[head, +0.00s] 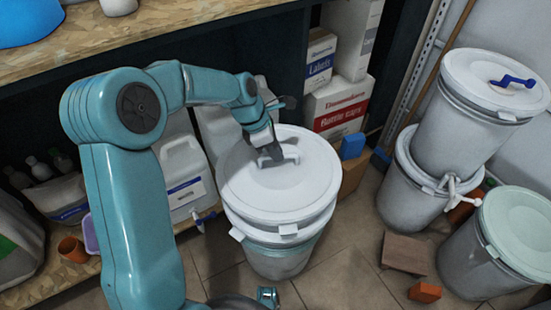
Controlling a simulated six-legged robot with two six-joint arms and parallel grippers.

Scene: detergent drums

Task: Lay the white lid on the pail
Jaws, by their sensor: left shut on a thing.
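The white lid (262,190) is round, with a raised handle on top, and sits near the middle of the head view. My left gripper (276,153) is shut on the lid's handle, with its arm reaching in from the left. The lid is over a grey-white pail (280,264) standing on the floor, and white tabs show at the rim. The lid hides the pail's mouth. I cannot tell whether the lid touches the rim or hangs just above it.
At right, a drum with a blue-handled lid (480,75) stands on another drum (405,195). A pale-green-topped drum (515,230) is at lower right. A brown block (405,253) lies on the tiles. White jugs (183,170) and boxes (340,105) fill the shelf behind.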

